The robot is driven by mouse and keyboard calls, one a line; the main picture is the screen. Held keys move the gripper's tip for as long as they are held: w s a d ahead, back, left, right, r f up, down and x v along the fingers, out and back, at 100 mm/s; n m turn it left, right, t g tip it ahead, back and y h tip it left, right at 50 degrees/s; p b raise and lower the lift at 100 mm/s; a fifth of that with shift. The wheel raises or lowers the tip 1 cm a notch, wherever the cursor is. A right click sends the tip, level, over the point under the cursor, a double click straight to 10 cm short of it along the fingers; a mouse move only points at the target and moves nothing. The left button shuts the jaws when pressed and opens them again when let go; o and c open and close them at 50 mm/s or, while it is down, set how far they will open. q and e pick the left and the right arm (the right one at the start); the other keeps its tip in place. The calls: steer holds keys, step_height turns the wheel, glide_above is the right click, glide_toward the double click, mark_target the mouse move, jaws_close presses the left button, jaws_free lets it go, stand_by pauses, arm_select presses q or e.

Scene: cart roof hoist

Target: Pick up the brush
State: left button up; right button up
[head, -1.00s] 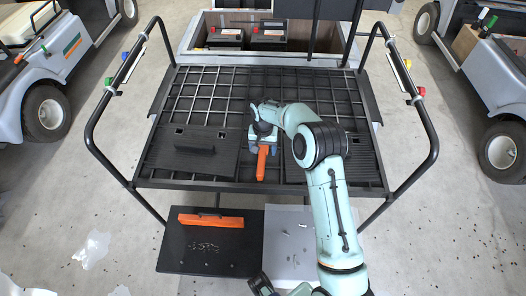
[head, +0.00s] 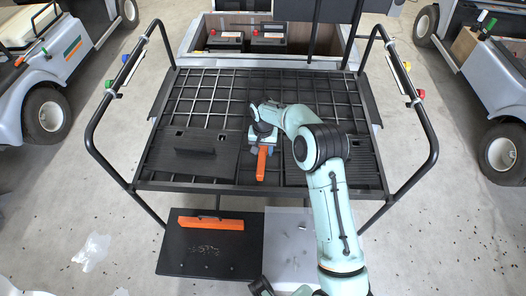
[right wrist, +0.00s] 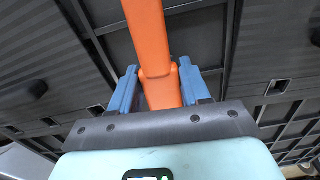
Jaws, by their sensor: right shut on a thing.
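The brush shows as an orange handle (head: 262,163) over the dark grid deck, near the deck's front edge. My right gripper (head: 262,147) is at the far end of the handle. In the right wrist view, the blue fingers of the right gripper (right wrist: 160,90) are on both sides of the orange handle (right wrist: 147,35) and shut on it. Bristles are not visible, and I cannot tell whether the brush touches the deck. My left gripper is not clearly in view.
The deck (head: 190,95) has bent side rails (head: 92,130). Below it, a black panel (head: 185,258) carries an orange bar (head: 211,223) and small debris, beside a grey panel (head: 285,245). Batteries (head: 269,38) sit in an open bay behind. Carts stand at both sides.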

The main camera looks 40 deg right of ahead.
mark_target(263, 149)
step_height(263, 149, up, 19)
steer(key=p, duration=0.2)
steer(key=shift+f, duration=0.2)
